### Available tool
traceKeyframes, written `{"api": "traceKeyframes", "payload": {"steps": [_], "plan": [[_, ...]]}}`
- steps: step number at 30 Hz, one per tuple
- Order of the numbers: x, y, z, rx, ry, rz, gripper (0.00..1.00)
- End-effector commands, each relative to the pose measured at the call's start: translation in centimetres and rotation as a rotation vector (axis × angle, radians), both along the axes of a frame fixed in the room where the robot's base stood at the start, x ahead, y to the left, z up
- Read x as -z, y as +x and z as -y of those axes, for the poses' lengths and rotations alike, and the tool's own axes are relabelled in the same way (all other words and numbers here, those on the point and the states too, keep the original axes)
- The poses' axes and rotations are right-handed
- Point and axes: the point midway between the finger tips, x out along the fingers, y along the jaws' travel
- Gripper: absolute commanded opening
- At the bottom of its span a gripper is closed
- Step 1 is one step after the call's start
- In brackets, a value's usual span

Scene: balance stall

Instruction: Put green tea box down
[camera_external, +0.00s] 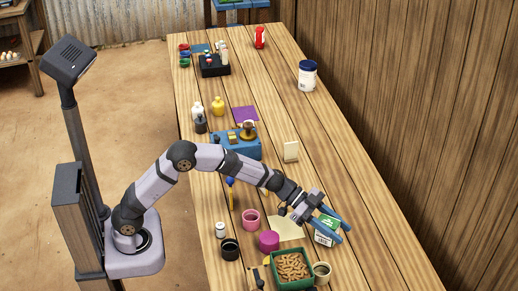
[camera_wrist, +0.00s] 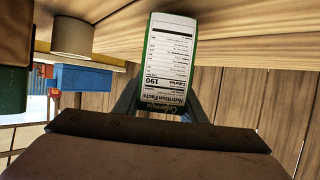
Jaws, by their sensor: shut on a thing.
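The green tea box (camera_external: 327,235) is a small white and green carton at the near right of the table. My gripper (camera_external: 337,226) has its blue fingers shut on either side of it. In the wrist view the box (camera_wrist: 170,60) shows its nutrition label, upside down, with a green edge, between my fingers (camera_wrist: 168,103). The box is close to the wooden table (camera_external: 385,250); I cannot tell whether its base touches it.
A green tray (camera_external: 276,284) of brown pieces and a beige cup (camera_external: 322,272) stand just in front of the box. A magenta cylinder (camera_external: 268,241), pink mug (camera_external: 251,219) and cream sheet (camera_external: 289,231) are to its left. The table to its right is clear.

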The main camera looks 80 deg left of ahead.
Motion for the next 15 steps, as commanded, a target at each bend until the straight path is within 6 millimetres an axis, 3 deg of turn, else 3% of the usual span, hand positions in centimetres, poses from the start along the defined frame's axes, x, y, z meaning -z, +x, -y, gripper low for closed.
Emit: {"api": "traceKeyframes", "payload": {"steps": [3, 15], "plan": [[0.87, -0.01, 0.0, 0.0, -0.001, 0.001, 0.15], [1.1, -0.01, 0.0, 0.0, -0.001, 0.001, 0.15]]}}
